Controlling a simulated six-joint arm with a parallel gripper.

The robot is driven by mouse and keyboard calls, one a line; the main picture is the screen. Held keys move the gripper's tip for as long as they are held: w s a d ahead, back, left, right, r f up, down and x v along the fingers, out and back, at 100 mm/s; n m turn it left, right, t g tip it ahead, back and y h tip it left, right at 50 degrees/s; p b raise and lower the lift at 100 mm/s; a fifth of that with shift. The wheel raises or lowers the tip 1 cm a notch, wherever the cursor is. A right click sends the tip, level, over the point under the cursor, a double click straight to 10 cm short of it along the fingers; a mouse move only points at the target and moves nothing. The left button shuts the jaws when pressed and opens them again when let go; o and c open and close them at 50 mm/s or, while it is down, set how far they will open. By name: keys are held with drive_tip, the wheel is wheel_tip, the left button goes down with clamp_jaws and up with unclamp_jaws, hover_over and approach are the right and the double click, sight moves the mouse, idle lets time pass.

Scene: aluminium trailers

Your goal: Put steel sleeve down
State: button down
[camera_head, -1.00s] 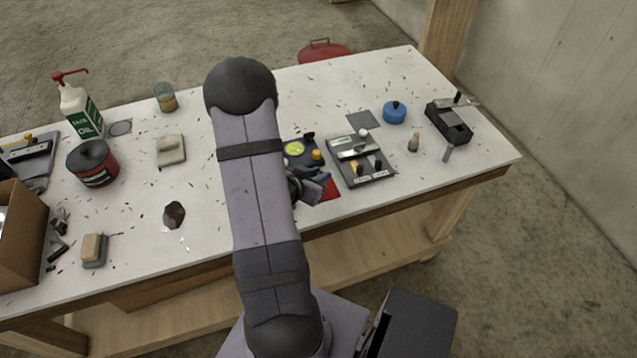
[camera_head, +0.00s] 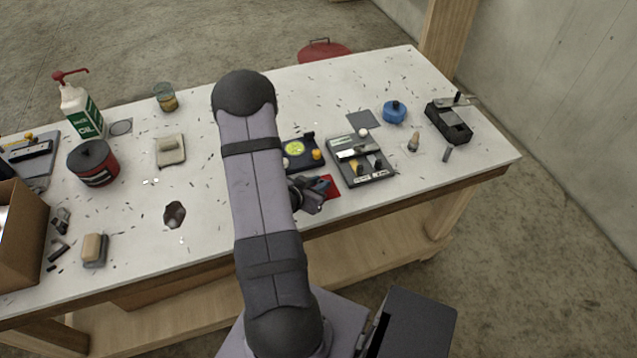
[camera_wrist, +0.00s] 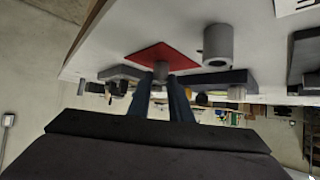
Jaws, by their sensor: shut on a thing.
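My gripper (camera_head: 318,189) is low over the table beside a red mat (camera_head: 333,187). In the wrist view my gripper (camera_wrist: 165,80) has its two dark blue fingers closed around a small grey cylinder, the steel sleeve (camera_wrist: 160,69). The sleeve is in front of the red mat (camera_wrist: 161,56) there; I cannot tell whether it touches it. The head view does not show the sleeve clearly, as the gripper hides it. A larger-looking hollow grey cylinder (camera_wrist: 218,40) stands on the white table to the right of the mat in the wrist view.
A grey tray with parts (camera_head: 366,178) lies just right of the mat. A dark block with a yellow-green disc (camera_head: 302,166) lies behind the gripper. A blue round item (camera_head: 395,114) and a black fixture (camera_head: 449,123) are farther right. My arm hides the table's middle.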

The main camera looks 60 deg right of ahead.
drive_tip(key=c, duration=1.6)
unclamp_jaws()
drive_tip(key=shift+r, duration=0.2)
drive_tip(key=shift+w+a+r, duration=0.1)
drive_tip(key=shift+a, duration=0.2)
drive_tip(key=p+v, duration=0.4)
drive_tip(key=v, duration=0.7)
drive_tip(key=shift+r, duration=0.15)
drive_tip(key=shift+a, duration=0.1)
